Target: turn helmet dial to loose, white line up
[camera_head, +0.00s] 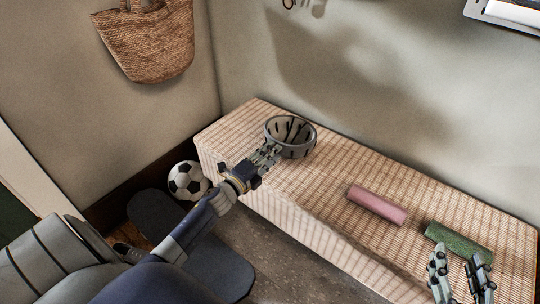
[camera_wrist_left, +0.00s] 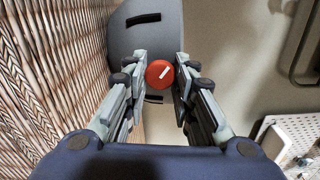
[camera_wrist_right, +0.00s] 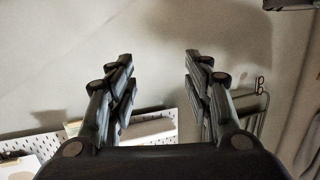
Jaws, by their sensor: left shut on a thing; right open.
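The grey helmet (camera_head: 290,150) lies on the woven bench, with its hollow inside showing in the head view. It also shows in the left wrist view as a grey shell (camera_wrist_left: 145,38) with dark slots. Its round red dial (camera_wrist_left: 159,74) bears a white line tilted from lower left to upper right. My left gripper (camera_wrist_left: 159,76) is shut on the dial, a fingertip on either side. In the head view my left gripper (camera_head: 266,156) hides the dial. My right gripper (camera_head: 462,262) is open and empty near the front right of the bench.
On the woven bench (camera_head: 240,125) lie a pink roll (camera_head: 377,204) and a green roll (camera_head: 458,242), the green one close to my right gripper. A football (camera_head: 187,181) is on the floor left of the bench. A straw bag (camera_head: 150,40) hangs on the wall.

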